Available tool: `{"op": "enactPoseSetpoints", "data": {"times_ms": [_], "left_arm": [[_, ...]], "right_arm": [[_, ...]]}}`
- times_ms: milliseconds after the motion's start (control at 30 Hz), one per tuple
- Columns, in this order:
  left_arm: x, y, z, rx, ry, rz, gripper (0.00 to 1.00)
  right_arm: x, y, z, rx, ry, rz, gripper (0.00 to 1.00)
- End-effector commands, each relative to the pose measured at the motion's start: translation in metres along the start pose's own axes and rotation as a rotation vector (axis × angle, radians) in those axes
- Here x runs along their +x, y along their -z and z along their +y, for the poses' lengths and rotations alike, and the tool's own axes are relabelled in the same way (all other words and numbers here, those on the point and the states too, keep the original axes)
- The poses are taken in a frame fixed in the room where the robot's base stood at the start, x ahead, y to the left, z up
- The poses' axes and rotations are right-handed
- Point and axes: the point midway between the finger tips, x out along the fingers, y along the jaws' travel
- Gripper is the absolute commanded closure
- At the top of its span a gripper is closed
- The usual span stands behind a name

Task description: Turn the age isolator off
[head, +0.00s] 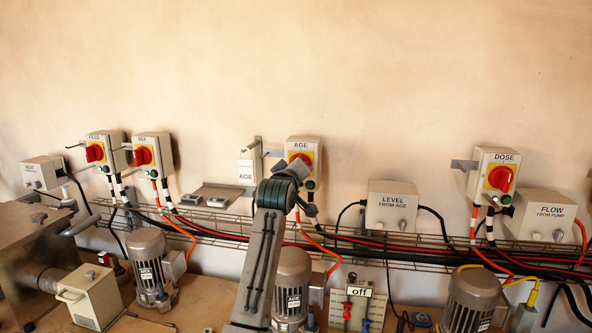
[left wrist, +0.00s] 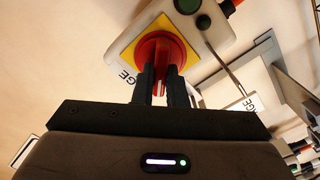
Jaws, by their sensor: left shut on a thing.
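The AGE isolator (head: 302,145) is a pale box on the wall with a red rotary knob on a yellow plate and a green button below. My left gripper (head: 299,167) reaches up to it and covers much of the knob in the head view. In the left wrist view, the two black fingers (left wrist: 161,88) are shut on the red knob (left wrist: 158,50), one on each side of its grip bar. The knob's exact angle is hard to tell because the fingers hide the bar. My right gripper is not in view.
An AGE tag (head: 246,172) hangs on a bracket left of the isolator. MIX (head: 152,140) and DOSE (head: 497,157) isolators flank it. A wire cable tray (head: 350,250) runs below.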

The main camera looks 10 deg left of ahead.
Motion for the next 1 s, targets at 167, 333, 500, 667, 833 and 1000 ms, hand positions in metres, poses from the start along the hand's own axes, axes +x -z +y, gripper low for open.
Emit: {"op": "enactPoseSetpoints", "data": {"times_ms": [167,333,500,667,833,1000], "left_arm": [[-0.0001,0.0007,-0.0005,-0.166,-0.002,0.002,1.0],[-0.0001,0.0006,-0.0013,-0.327,-0.002,0.002,1.0],[-0.0002,0.0004,-0.002,-0.481,-0.002,0.002,1.0],[-0.0002,0.0001,-0.0026,-0.608,-0.002,0.002,1.0],[-0.0002,-0.0002,-0.0029,-0.713,-0.002,0.002,1.0],[-0.0002,-0.0003,-0.0032,-0.783,-0.002,0.002,1.0]], "right_arm": [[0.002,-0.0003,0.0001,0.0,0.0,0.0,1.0],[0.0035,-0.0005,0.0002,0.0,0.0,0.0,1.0],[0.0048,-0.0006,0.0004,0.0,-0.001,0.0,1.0],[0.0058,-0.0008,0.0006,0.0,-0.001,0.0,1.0],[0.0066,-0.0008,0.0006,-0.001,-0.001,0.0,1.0],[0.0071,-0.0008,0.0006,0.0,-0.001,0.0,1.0]]}}
